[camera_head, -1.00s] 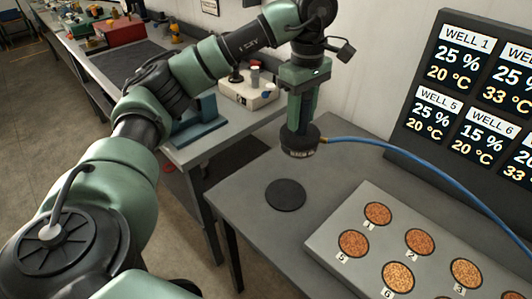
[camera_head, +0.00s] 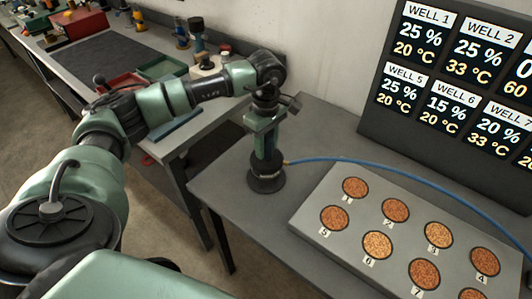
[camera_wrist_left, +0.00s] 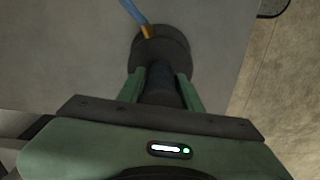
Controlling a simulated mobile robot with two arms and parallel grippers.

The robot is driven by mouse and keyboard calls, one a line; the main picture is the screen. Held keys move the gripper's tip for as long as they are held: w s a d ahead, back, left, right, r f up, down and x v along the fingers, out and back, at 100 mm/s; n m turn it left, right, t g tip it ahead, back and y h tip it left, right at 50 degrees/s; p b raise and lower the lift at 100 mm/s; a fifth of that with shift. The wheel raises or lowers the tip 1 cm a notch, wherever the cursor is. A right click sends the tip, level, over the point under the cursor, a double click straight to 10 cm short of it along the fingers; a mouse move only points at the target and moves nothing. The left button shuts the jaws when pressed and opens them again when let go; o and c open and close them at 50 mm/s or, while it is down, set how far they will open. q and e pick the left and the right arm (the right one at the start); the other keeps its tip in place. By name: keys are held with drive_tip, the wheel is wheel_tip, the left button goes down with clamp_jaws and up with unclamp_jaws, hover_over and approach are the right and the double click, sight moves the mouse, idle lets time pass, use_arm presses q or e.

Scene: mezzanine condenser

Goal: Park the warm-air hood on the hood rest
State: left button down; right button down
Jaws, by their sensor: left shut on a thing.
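The warm-air hood (camera_head: 266,181) is a dark round-based tool with a blue hose joined by a brass fitting. My left gripper (camera_head: 267,148) is shut on its upright stem and points down. The hood stands upright, low over the left part of the grey table. The dark round disc, which I take as the hood rest, is hidden now, apparently beneath the hood. I cannot tell whether the hood touches it. In the left wrist view the hood (camera_wrist_left: 163,47) shows beyond the fingers of my left gripper (camera_wrist_left: 162,88). My right gripper is not in view.
A grey block (camera_head: 318,212) with several numbered, grain-filled wells lies to the right of the hood. The blue hose (camera_head: 385,165) runs behind it. A dark display board (camera_head: 378,125) stands at the back right. A bench (camera_head: 112,72) with trays and tools is at the left.

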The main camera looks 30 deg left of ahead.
sight(266, 156)
use_arm(q)
wheel_tip(266, 156, down, 3)
drive_tip(key=shift+f+p, duration=0.2)
drive_tip(key=shift+p, duration=0.3)
drive_tip(key=shift+f, duration=0.45)
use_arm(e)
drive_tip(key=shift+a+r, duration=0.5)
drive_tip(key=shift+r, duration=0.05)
use_arm(q)
drive_tip(key=c, duration=0.9)
unclamp_jaws()
drive_tip(key=shift+f, duration=0.1)
drive_tip(key=shift+c, duration=0.2)
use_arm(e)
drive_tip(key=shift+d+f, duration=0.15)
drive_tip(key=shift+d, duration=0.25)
